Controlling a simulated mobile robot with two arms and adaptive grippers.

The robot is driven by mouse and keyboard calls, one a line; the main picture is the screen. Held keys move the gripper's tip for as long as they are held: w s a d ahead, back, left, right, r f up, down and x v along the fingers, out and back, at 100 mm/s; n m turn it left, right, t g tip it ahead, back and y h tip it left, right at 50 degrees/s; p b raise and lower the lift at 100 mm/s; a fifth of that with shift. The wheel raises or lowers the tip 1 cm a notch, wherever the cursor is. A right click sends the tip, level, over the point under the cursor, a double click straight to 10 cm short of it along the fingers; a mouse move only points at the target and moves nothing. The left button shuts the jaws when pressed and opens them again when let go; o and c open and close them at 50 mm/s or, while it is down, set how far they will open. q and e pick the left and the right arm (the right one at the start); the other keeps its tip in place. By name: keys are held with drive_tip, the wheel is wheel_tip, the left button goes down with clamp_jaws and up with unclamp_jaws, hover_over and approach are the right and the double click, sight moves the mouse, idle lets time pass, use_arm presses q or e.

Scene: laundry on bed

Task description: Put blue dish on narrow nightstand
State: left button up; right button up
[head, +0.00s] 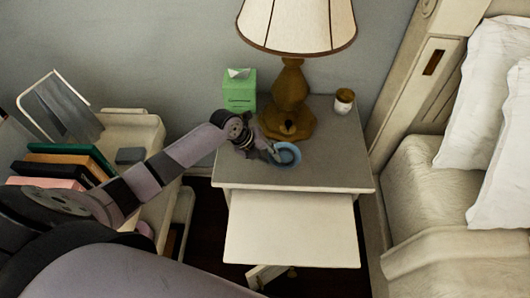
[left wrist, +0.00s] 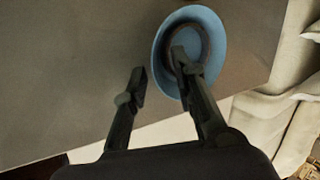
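The blue dish (head: 290,160) appears to rest on the grey top of the narrow nightstand (head: 330,165), in front of the lamp. My left gripper (head: 271,152) reaches in from the left and is at the dish's left side. In the left wrist view the gripper (left wrist: 159,73) has its fingers apart. One finger is over the inside of the dish (left wrist: 213,45), and the other is outside its left rim. The rim lies between the fingers with a visible gap. My right gripper is not in view.
The lamp (head: 290,90), a green tissue box (head: 240,92) and a small brown-and-white jar (head: 344,101) stand at the nightstand's back. A pale pull-out board (head: 290,230) juts out in front. Books (head: 60,168) lie on a shelf at left; the bed (head: 435,200) is at right.

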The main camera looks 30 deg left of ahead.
use_arm(q)
drive_tip(key=v, duration=1.2)
drive_tip(key=shift+r, duration=0.1)
